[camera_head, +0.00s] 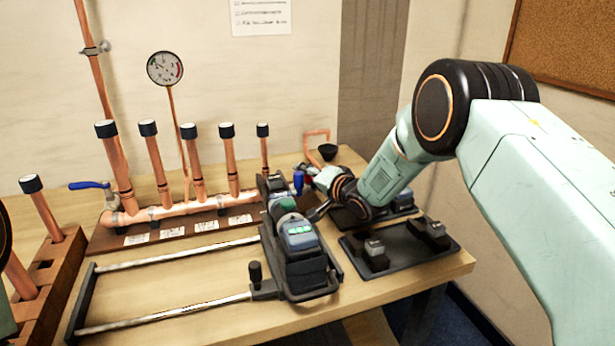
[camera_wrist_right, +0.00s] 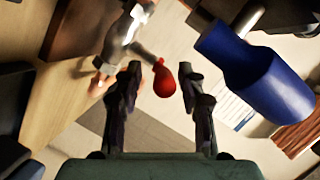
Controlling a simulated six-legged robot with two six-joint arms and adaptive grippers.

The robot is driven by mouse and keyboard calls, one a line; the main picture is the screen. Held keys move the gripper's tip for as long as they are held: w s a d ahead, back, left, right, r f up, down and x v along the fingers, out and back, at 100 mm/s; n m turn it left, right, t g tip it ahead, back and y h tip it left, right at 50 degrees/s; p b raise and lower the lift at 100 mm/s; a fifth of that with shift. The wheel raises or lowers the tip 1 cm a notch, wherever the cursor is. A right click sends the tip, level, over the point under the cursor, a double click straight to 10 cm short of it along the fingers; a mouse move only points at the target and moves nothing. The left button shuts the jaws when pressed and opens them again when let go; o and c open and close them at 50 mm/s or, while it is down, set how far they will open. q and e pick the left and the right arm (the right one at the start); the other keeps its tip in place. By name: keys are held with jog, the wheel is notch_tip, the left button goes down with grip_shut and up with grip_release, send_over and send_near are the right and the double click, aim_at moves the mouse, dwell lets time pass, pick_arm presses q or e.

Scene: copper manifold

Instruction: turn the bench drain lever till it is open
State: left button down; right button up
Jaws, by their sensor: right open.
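The drain lever (camera_wrist_right: 163,80) shows in the right wrist view as a red knob on a metal stem, running from a silvery valve body (camera_wrist_right: 122,36). My right gripper (camera_wrist_right: 160,84) is open, with its two dark fingers either side of the red knob. There is a visible gap on each side, and I cannot tell the depth between them. In the head view, my right gripper (camera_head: 311,173) is at the back right of the bench, below the black funnel (camera_head: 327,152); the lever is not clear there. My left gripper is out of view.
A blue part (camera_wrist_right: 262,75) is close to the right finger. The copper manifold (camera_head: 180,214) has a separate blue-handled valve (camera_head: 90,185). A dark tool with green lights (camera_head: 300,240) on two rails, and a black tray (camera_head: 400,250), take up the front bench.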

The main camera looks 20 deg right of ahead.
jog(key=shift+s+a+r, duration=0.1)
jog(key=shift+a+r, duration=0.15)
jog(key=shift+a, duration=0.25)
jog(key=shift+d+f, duration=0.15)
jog(key=shift+d, duration=0.1)
jog(key=shift+c, duration=0.2)
jog(key=shift+w+d+f, duration=0.2)
jog(key=shift+w+d, duration=0.05)
jog(key=c, duration=0.3)
jog(key=shift+s+a+r, duration=0.15)
jog(key=shift+a+r, duration=0.05)
jog(key=shift+a, duration=0.15)
jog(key=c, duration=0.4)
jog(key=shift+d, duration=0.15)
grip_shut()
